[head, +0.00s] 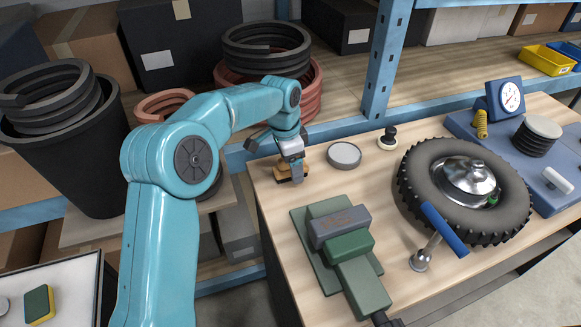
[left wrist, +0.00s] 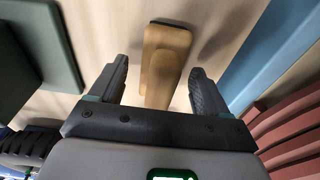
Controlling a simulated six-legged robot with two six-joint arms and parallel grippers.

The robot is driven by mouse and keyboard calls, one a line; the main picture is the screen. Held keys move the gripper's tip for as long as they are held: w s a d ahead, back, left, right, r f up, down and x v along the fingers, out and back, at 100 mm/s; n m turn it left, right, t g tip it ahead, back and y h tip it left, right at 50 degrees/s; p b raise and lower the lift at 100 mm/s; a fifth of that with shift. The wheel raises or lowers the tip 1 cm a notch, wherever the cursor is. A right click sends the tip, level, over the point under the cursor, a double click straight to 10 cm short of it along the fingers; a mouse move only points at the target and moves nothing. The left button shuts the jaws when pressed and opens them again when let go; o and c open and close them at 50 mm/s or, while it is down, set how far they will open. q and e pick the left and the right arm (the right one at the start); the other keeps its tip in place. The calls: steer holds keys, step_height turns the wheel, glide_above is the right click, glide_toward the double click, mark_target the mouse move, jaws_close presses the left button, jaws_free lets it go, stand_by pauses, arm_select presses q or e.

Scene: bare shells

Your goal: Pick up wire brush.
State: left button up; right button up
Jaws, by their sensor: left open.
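A tan wooden-handled brush, which I take for the wire brush (head: 284,172), sits on the workbench near its left edge, partly hidden by my left gripper (head: 292,172). In the left wrist view the brush (left wrist: 166,48) shows as a flat wooden block with a narrower handle running toward the palm. My left gripper (left wrist: 160,70) is open, with one finger on each side of the handle and visible gaps between. No bristles can be made out. My right gripper is not in view.
The workbench (head: 400,270) also carries a round grey tin (head: 344,155), a black-knobbed stamp-like item (head: 388,139), a green vise (head: 345,240), a tyre (head: 420,205) and a blue-handled tool (head: 443,230). A blue shelf post (head: 385,60) rises behind. Bare wood lies around the brush.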

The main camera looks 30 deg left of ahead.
arm_select(q)
steer(key=c, duration=1.2)
step_height(320, 180, up, 10)
steer(key=shift+w+r+p, duration=0.1)
steer(key=shift+r+p, duration=0.05)
steer(key=shift+p, duration=0.35)
step_height(320, 180, up, 10)
steer(key=p, duration=0.3)
steer(key=shift+p, duration=0.35)
